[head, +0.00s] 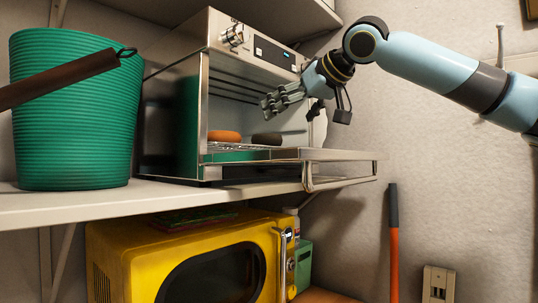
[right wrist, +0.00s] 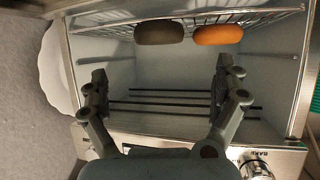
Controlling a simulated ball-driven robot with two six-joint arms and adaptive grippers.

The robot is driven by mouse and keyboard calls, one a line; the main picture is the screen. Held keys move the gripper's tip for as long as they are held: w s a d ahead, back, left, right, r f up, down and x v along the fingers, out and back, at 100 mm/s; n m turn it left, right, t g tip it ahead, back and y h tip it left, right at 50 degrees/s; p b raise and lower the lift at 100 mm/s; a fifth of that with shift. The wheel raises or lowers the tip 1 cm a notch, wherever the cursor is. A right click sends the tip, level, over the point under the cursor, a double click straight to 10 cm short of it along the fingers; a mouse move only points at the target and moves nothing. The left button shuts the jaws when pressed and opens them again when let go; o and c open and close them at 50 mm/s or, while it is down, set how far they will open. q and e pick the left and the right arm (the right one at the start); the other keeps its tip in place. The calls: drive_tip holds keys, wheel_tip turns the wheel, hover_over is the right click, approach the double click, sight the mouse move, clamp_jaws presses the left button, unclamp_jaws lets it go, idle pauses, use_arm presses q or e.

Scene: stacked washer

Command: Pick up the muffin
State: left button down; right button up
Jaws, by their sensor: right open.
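Two rounded items sit side by side on the wire rack inside an open toaster oven (head: 252,62). One is an orange-brown bun-like item (head: 224,136), and the other is a dark brown one (head: 267,139). I cannot tell which is the muffin. In the right wrist view, upside down, the dark item (right wrist: 159,32) and the orange item (right wrist: 218,35) show near the top, beyond my fingers. My right gripper (head: 268,104) is at the oven opening, above and to the right of the items. Its fingers (right wrist: 161,88) are wide apart and empty, touching neither item. My left gripper is not in view.
The oven door (head: 335,154) is folded down flat in front. A green ribbed bucket (head: 75,110) stands left on the shelf (head: 90,206). A white dish-like thing (right wrist: 55,70) is beside the oven. A yellow microwave (head: 125,265) is below, with an orange-handled pole (head: 394,260) to its right.

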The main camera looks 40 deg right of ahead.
sight(267, 140)
drive_tip(key=shift+s+a+r, duration=0.15)
drive_tip(key=shift+s+a, duration=0.05)
drive_tip(key=shift+a, duration=0.4)
drive_tip(key=shift+r+n, duration=0.1)
drive_tip(key=shift+n, duration=0.2)
drive_tip(key=p+x, duration=0.4)
drive_tip(key=shift+w+d, duration=0.15)
drive_tip(key=shift+d, duration=0.05)
drive_tip(key=shift+w+f, duration=0.2)
drive_tip(key=shift+w, duration=0.05)
drive_tip(key=shift+w+f+p, duration=0.1)
drive_tip(key=shift+p, duration=0.25)
drive_tip(key=p, duration=0.1)
drive_tip(key=w+p, duration=0.2)
drive_tip(key=shift+w+d+f, duration=0.25)
drive_tip(key=shift+d, duration=0.15)
drive_tip(key=shift+p+x, duration=0.35)
drive_tip(key=shift+x, duration=0.8)
drive_tip(key=shift+w+f, duration=0.1)
drive_tip(key=shift+f, duration=0.1)
drive_tip(key=shift+c, duration=1.7)
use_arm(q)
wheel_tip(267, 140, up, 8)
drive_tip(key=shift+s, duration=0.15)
use_arm(e)
drive_tip(key=c, duration=0.9)
